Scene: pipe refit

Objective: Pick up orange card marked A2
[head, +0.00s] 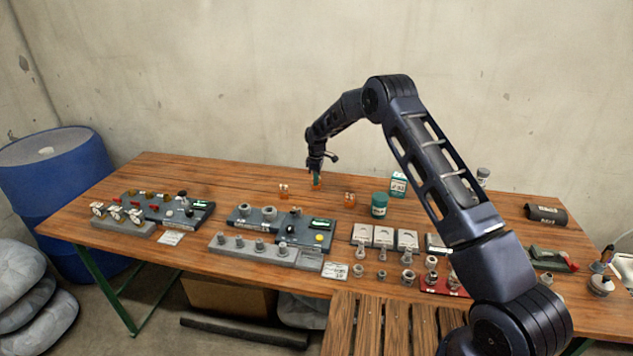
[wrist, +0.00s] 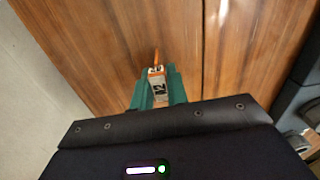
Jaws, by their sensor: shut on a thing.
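The orange card (wrist: 157,88) is between the green fingers of my gripper (wrist: 154,96) in the wrist view. Its pale label shows a dark "2"; the rest of the marking is hard to read. In the head view my gripper (head: 316,180) points down at the back of the wooden table, with the orange card (head: 316,186) at its fingertips. My gripper is shut on the card. I cannot tell whether the card still touches the table.
Two other small orange items stand close by, one to the left (head: 284,191) and one to the right (head: 349,200). Grey fixture boards (head: 280,228) and several fittings fill the front.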

